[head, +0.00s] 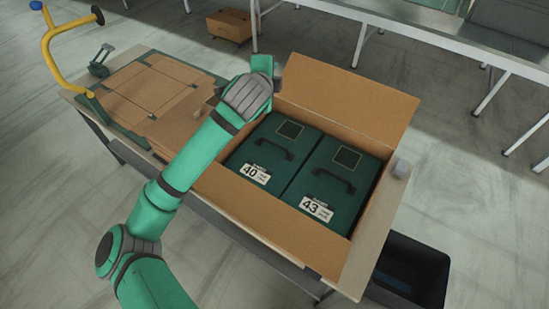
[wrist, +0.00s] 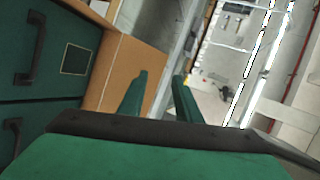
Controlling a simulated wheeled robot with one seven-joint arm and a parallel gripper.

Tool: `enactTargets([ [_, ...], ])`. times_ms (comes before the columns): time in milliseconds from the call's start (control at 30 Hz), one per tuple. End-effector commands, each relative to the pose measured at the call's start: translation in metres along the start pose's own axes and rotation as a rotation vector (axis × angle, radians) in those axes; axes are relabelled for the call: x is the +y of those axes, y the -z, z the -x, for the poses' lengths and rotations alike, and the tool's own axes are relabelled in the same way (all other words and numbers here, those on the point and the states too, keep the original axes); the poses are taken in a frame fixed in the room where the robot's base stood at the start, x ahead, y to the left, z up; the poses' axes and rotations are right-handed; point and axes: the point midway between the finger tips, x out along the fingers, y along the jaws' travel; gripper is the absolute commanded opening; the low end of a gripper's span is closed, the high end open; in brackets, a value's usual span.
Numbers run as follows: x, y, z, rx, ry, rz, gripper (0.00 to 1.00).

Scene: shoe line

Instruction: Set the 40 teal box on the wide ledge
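The 40 teal box (head: 252,150) sits in the left half of an open cardboard carton, with a dark handle and a white "40" label on top. A matching teal box marked 43 (head: 335,190) lies to its right in the same carton. My gripper (wrist: 159,90) shows two green fingers apart with nothing between them in the wrist view. In the head view my arm's end is above the carton's back left corner, beside the 40 box and not touching its handle. I cannot pick out the wide ledge for certain.
The cardboard carton (head: 262,222) stands on a table with its back flap raised. Flat cardboard on a green frame with a yellow bar (head: 52,52) lies to the left. A dark bin (head: 412,272) is on the floor at right. A long metal bench (head: 440,40) runs behind.

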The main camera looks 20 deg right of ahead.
Motion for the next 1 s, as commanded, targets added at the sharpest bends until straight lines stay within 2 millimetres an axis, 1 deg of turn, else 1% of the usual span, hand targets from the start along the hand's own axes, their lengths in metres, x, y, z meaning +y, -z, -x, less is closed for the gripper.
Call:
enactTargets([
  [33, 0.030, 0.012, 0.002, -0.009, -0.091, -0.084, 0.31],
  [67, 0.049, 0.017, 0.004, -0.014, -0.148, -0.127, 0.31],
  [100, 0.074, 0.022, 0.007, -0.021, -0.219, -0.181, 0.31],
  [200, 0.125, 0.024, 0.019, -0.044, -0.365, -0.291, 0.31],
  [300, 0.158, 0.019, 0.030, -0.064, -0.463, -0.359, 0.31],
  [367, 0.170, 0.016, 0.034, -0.072, -0.497, -0.384, 0.31],
  [433, 0.179, 0.014, 0.034, -0.076, -0.520, -0.397, 0.31],
  [600, 0.193, 0.009, 0.014, -0.078, -0.528, -0.399, 0.31],
  [700, 0.199, 0.007, 0.001, -0.078, -0.525, -0.397, 0.31],
  [800, 0.203, 0.006, -0.007, -0.076, -0.524, -0.398, 0.31],
  [1000, 0.210, 0.005, -0.017, -0.076, -0.522, -0.398, 0.31],
])
